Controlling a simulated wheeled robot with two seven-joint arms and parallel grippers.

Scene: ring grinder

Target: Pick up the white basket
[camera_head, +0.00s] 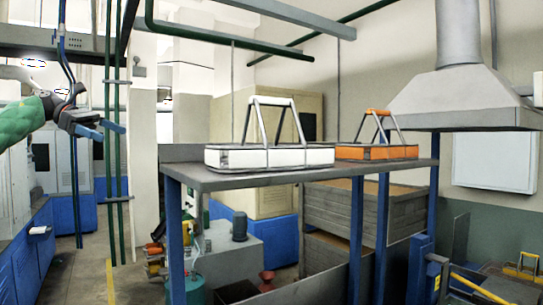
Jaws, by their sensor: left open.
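The white basket (280,158) stands upright on a grey shelf (235,182) with blue posts, in the middle of the head view. My right gripper is not in view.
An orange basket (375,152) with a similar handle stands just right of the white one on the shelf. Green pipes (113,200) run vertically near my left gripper. A grey hood (460,98) hangs at the right. Wooden crates (345,220) stand behind the shelf.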

